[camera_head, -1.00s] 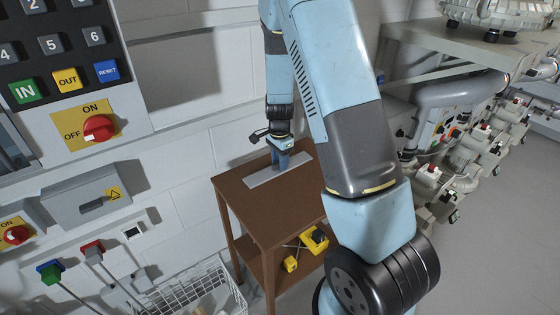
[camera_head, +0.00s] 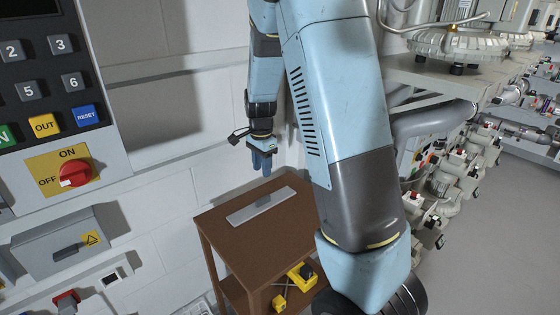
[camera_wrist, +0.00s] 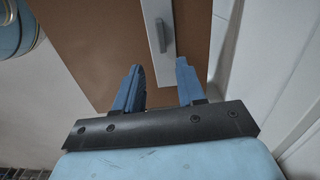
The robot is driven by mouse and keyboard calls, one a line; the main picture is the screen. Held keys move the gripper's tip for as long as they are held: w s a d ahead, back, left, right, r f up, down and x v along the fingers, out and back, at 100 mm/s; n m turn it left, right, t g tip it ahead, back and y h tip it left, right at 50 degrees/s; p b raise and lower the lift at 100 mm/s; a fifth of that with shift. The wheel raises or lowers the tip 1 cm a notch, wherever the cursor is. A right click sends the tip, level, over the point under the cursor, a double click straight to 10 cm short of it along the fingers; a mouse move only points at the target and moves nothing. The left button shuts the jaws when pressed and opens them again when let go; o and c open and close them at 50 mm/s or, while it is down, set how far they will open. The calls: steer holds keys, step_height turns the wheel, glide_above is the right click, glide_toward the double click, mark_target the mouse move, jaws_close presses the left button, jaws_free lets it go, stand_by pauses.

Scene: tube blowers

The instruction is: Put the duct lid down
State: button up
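The duct lid (camera_head: 245,213) is a flat grey-white plate with a small dark handle (camera_head: 264,200). It lies flat on top of a brown wooden table (camera_head: 228,237). In the wrist view the lid (camera_wrist: 155,18) and its handle (camera_wrist: 165,38) show at the top, beyond my fingertips. My gripper (camera_head: 262,172) points down, raised above the far end of the table and apart from the lid. In the wrist view my gripper (camera_wrist: 158,75) has its two blue fingers spread, with nothing between them.
A yellow tool (camera_head: 300,276) lies on the table's lower shelf. A control panel with a red rotary switch (camera_head: 75,173) is on the wall at left. Heavy machinery on a metal bench (camera_head: 430,75) stands at right. The floor at far right is clear.

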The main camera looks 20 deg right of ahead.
steer(key=s+r+n+t, duration=0.2)
steer(key=s+r+n, duration=0.5)
steer(key=s+r, duration=0.4)
steer(key=s+r+n+t, duration=0.3)
steer(key=s+r+n, duration=0.4)
steer(key=s+r, duration=0.4)
steer(key=s, duration=0.6)
steer(key=shift+s+d, duration=0.2)
steer(key=shift+s+r, duration=0.1)
